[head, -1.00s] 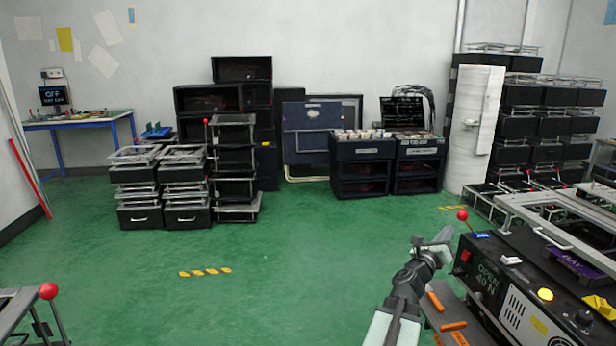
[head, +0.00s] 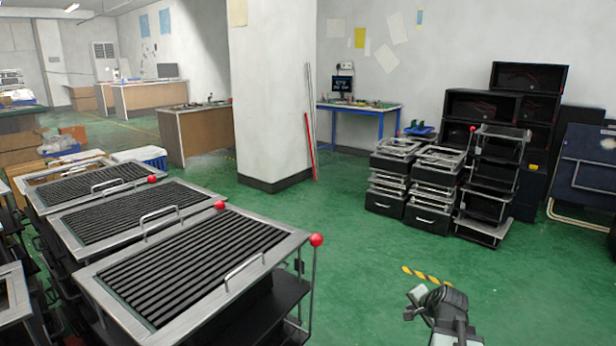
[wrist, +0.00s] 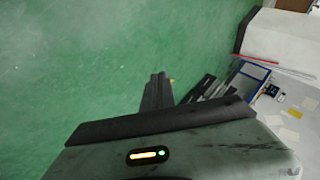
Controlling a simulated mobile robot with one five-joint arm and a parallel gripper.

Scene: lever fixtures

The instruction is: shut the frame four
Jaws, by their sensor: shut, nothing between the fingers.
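Several slatted frames with grey metal rims stand in a row at the left of the head view. The nearest frame (head: 190,265), the middle frame (head: 135,215) and the far frame (head: 90,183) each have a silver bar handle and a red ball knob at the right corner. Their tops lie flat. I see no number on them, so I cannot tell which is frame four. My gripper (head: 418,300) is shut and empty over the green floor, right of the frames and apart from them. In the wrist view its dark fingers (wrist: 158,92) point over bare floor.
A white pillar (head: 270,90) stands behind the frames. A blue-legged table (head: 360,107) is at the back wall. Stacked black drawer units (head: 405,185) and a shelf rack with a red knob (head: 490,185) stand at the right. The green floor between is clear.

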